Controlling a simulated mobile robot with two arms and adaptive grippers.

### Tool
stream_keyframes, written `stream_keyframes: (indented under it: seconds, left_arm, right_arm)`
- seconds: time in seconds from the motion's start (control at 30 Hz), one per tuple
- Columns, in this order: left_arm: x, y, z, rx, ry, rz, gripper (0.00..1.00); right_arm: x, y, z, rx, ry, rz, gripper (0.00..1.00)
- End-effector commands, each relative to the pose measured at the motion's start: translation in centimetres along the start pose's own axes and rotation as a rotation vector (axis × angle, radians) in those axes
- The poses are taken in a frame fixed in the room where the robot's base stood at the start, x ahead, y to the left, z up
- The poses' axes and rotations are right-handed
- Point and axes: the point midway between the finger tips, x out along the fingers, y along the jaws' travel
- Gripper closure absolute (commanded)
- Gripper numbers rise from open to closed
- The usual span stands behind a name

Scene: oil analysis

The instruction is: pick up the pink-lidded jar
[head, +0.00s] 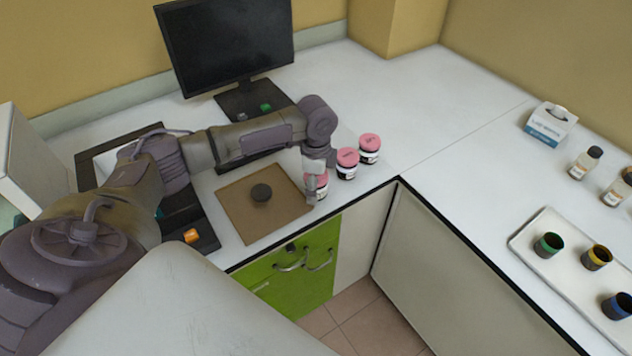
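Three white jars with pink lids stand in a slanting row near the counter's corner: the far jar (369,149), the middle jar (347,164) and the near jar (322,183). My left gripper (314,190) points down at the near jar, with a finger in front of it and its upper part over the lid. The gripper partly hides this jar. I cannot tell whether the fingers touch it or are closed. The jar appears to be standing at the counter's front edge. My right gripper is not in view.
A monitor (228,45) stands behind. A white tray (530,243) with coloured cups and amber-dark bottles (585,163) are on the right counter.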

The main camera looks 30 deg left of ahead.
Motion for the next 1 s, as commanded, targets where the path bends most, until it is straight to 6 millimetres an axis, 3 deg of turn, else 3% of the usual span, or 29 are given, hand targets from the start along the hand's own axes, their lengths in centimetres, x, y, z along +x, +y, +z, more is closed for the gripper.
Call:
stream_keyframes:
  seconds: [0.17,0.6,1.0]
  left_arm:
    - [0.03,-0.01,-0.01,0.0,0.0,0.0,0.1]
    - [-0.02,-0.01,-0.01,0.0,0.0,0.0,0.8]
    - [-0.9,-0.1,-0.04,0.0,0.002,-0.002,0.8]
  right_arm:
    - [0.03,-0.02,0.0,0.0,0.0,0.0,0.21]
    - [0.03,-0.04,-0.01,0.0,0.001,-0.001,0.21]
    - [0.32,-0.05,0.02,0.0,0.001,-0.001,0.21]
